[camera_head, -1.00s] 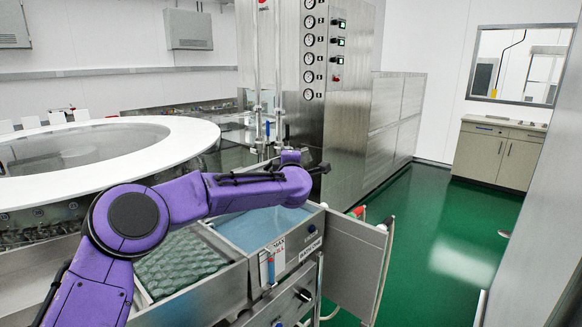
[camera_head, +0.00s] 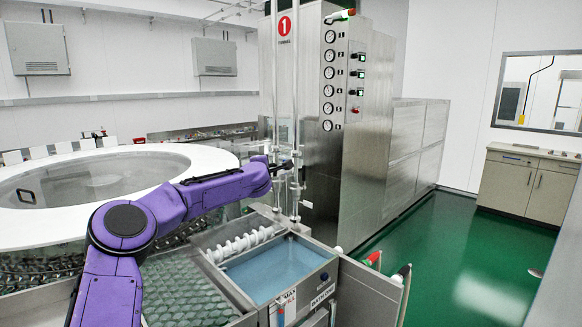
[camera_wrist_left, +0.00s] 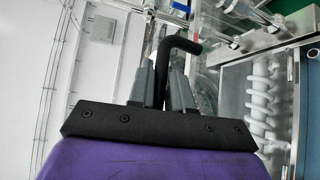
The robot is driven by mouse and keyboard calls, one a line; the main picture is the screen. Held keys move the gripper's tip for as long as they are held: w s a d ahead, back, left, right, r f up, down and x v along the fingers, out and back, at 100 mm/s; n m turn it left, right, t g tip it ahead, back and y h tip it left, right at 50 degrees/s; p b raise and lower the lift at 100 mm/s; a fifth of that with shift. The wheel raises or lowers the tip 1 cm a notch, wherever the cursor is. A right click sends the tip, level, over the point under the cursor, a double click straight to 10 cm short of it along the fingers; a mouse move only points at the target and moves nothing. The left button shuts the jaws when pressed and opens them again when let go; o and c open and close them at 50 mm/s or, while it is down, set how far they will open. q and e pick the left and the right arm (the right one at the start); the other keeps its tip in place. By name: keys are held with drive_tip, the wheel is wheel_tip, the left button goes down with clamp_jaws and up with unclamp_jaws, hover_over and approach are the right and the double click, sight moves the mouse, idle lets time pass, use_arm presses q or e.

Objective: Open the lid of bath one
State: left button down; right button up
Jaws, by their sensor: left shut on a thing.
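My left gripper (camera_head: 282,164) is above and behind the bath, beside clear upright parts. In the left wrist view, my left gripper (camera_wrist_left: 162,80) is shut on a black bent handle (camera_wrist_left: 181,45). The coils also show there (camera_wrist_left: 262,103), to the right. The lid's outline is hard to make out. My right gripper is not in view.
A steel cabinet (camera_head: 300,135) with gauges stands right behind the bath. A round white-rimmed tank (camera_head: 215,165) is at the left. A tray of green, rounded items (camera_head: 180,292) lies left of the bath. Green floor (camera_head: 465,245) is clear at the right.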

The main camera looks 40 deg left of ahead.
use_arm(q)
drive_tip(key=shift+a, duration=0.4)
drive_tip(key=c, duration=1.1)
unclamp_jaws()
drive_tip(key=shift+s, duration=0.1)
drive_tip(key=shift+c, duration=0.2)
drive_tip(key=shift+d, duration=0.1)
